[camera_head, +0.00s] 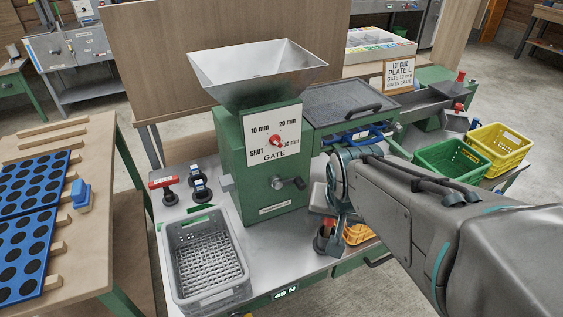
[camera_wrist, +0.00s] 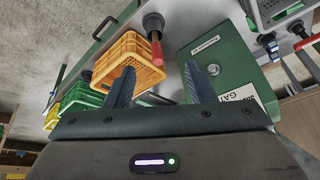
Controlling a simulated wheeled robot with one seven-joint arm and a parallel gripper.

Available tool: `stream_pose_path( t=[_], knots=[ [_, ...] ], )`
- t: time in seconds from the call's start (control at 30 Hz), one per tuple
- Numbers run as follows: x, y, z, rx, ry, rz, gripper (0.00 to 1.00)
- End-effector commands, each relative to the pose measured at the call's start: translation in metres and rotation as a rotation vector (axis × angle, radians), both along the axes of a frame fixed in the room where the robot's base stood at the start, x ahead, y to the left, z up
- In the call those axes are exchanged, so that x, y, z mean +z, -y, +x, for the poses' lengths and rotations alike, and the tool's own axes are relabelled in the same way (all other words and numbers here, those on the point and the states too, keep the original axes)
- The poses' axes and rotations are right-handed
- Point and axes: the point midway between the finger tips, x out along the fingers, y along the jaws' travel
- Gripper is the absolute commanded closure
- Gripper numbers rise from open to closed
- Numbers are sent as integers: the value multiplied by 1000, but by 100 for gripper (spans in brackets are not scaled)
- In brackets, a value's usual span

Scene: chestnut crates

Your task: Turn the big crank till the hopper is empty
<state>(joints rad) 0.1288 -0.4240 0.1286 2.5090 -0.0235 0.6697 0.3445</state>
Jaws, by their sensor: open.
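The grey metal hopper (camera_head: 257,72) sits open on top of a green machine (camera_head: 232,150); its visible inner walls are bare, its deepest part unclear. A red bar with a black round end (camera_wrist: 157,48) shows beyond my fingers; I cannot tell which is the big crank. My gripper (camera_head: 335,205) is open and empty at the machine's right front; its spread fingers (camera_wrist: 160,70) show in the wrist view.
A grey crate (camera_head: 178,278) stands before the machine. Red- and blue-topped tools (camera_head: 163,182) stand left of it. An orange crate (camera_wrist: 128,62) lies near my fingers. Green (camera_head: 452,153) and yellow crates (camera_head: 498,148) stand right. A gate dial (camera_head: 275,140) is on the machine.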

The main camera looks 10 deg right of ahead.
Motion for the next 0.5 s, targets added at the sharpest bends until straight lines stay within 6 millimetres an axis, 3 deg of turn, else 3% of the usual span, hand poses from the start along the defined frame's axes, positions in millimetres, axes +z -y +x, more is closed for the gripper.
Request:
stream_pose_path(
  t=[0.03, 0.1, 0.27, 0.5],
  knots=[
    [-30, 3, 14, -94, 44, 19, 50],
    [-52, 5, 35, -228, 122, 67, 50],
    [-96, 6, 79, -505, 299, 236, 50],
    [-155, 3, 134, -872, 511, 646, 50]
  ],
)
